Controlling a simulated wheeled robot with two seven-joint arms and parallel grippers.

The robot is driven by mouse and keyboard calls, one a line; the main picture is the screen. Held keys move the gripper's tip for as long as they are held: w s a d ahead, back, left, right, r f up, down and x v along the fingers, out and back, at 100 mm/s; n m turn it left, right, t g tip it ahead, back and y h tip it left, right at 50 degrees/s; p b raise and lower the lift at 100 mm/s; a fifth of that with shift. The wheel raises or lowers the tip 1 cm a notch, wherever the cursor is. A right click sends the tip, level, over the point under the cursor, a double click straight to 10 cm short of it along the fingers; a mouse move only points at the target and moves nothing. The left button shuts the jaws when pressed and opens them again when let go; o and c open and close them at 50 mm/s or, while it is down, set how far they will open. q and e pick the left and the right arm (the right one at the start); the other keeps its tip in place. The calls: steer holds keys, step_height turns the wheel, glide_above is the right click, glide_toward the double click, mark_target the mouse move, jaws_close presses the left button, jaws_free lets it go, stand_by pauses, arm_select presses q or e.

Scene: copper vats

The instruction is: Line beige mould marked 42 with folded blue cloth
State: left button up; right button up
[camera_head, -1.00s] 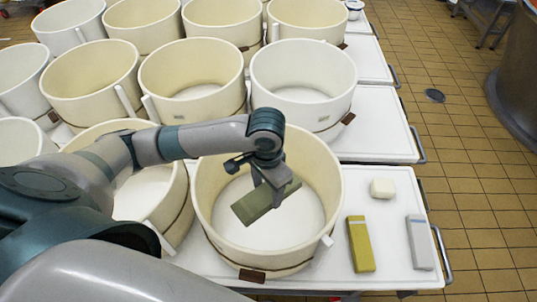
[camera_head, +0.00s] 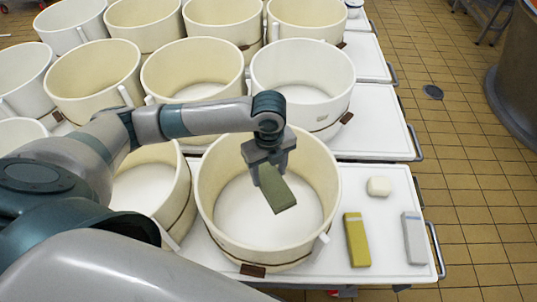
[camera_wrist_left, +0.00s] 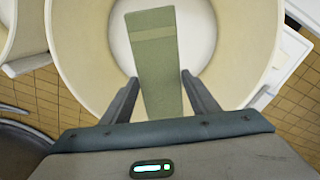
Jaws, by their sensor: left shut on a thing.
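My left gripper (camera_head: 268,164) is shut on a folded olive-green cloth (camera_head: 279,194), held over the open front beige mould (camera_head: 210,222). The cloth hangs tilted within the mould's rim as seen from above; I cannot tell its height over the white bottom. In the left wrist view the green cloth (camera_wrist_left: 153,45) sticks out between the fingers (camera_wrist_left: 158,86), in front of the mould's pale bottom. The mould has a brown tag (camera_head: 253,270) at its front, and no number is readable. No clearly blue cloth shows; a pale grey cloth with a bluish band (camera_head: 413,238) lies on the table. My right gripper is not in view.
A folded yellow cloth (camera_head: 357,240) and a small cream block (camera_head: 379,186) lie on the white table (camera_head: 390,268) right of the mould. Several beige and white moulds stand close together behind and left, including a white one (camera_head: 262,80).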

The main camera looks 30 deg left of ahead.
arm_select(q)
steer(key=m, duration=0.2)
steer(key=r+m, duration=0.1)
steer(key=shift+w+a+m+p, duration=0.2)
steer(key=shift+w+m+p, duration=0.1)
steer(key=shift+w+p, duration=0.1)
steer(key=m, duration=0.3)
steer(key=w+m+p, duration=0.1)
steer(key=m, duration=0.1)
steer(key=shift+a+r, duration=0.25)
steer(key=shift+r, duration=0.05)
steer(key=m, duration=0.4)
steer(key=shift+w+a+r+p, duration=0.2)
steer(key=shift+w+r+p, duration=0.1)
steer(key=shift+w, duration=0.05)
steer(key=shift+w+a+m, duration=0.15)
steer(key=shift+m, duration=1.05)
